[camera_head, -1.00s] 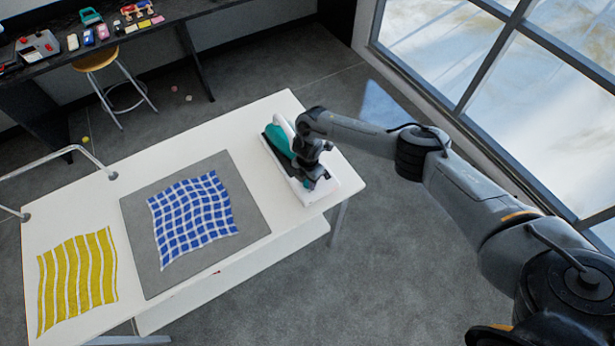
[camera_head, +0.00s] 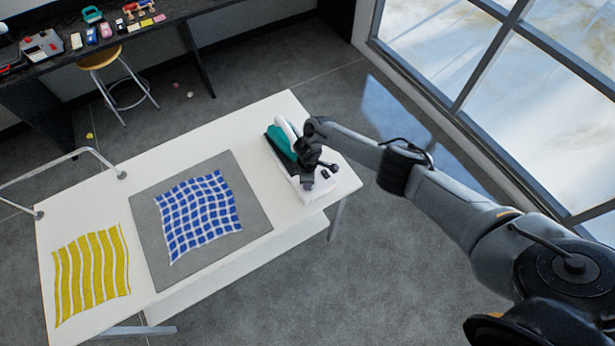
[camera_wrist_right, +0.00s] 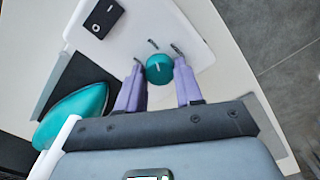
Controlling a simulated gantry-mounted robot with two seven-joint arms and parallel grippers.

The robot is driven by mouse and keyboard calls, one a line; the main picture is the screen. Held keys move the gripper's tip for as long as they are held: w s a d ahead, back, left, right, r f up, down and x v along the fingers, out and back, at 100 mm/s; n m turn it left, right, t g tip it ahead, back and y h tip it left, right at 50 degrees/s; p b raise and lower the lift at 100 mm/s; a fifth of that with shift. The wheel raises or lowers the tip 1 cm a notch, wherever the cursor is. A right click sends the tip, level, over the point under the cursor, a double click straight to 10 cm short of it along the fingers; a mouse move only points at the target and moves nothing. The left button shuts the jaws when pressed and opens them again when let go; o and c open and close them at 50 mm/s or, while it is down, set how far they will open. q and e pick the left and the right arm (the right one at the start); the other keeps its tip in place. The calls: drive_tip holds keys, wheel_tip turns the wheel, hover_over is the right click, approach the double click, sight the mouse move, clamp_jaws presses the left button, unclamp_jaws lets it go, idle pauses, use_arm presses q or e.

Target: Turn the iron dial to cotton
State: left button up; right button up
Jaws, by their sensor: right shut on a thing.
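The teal iron (camera_head: 281,142) rests with its white and dark stand on the right end of the white table; it also shows at the left of the right wrist view (camera_wrist_right: 72,114). The round teal dial (camera_wrist_right: 159,69) sits on the white base (camera_wrist_right: 190,22), with short dark marks around its far side. My right gripper (camera_wrist_right: 160,78) points down at the base, with its purple fingers on both sides of the dial, shut on it. In the head view my right gripper (camera_head: 308,180) hides the dial. My left gripper is not in view.
A blue checked cloth (camera_head: 198,215) lies on a grey mat (camera_head: 258,222) mid-table. A yellow striped cloth (camera_head: 92,273) lies at the left end. A small black block (camera_wrist_right: 103,18) sits on the base. A dark bench (camera_head: 180,10) and stool (camera_head: 100,57) stand behind.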

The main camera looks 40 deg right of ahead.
drive_tip(key=m+p, duration=0.1)
drive_tip(key=m, duration=0.2)
drive_tip(key=shift+a+r+m+p, duration=0.1)
drive_tip(key=shift+r+m+p, duration=0.1)
drive_tip(key=shift+m+p, duration=0.2)
drive_tip(key=m+p, duration=0.1)
drive_tip(key=m, duration=0.2)
drive_tip(key=shift+m, duration=0.3)
drive_tip(key=m+p, duration=0.1)
drive_tip(key=m, duration=0.1)
drive_tip(key=shift+m, duration=0.4)
drive_tip(key=shift+f+m+p, duration=0.15)
drive_tip(key=shift+m+p, duration=0.3)
drive_tip(key=shift+m, duration=0.05)
drive_tip(key=o, duration=1)
drive_tip(key=shift+o, duration=0.2)
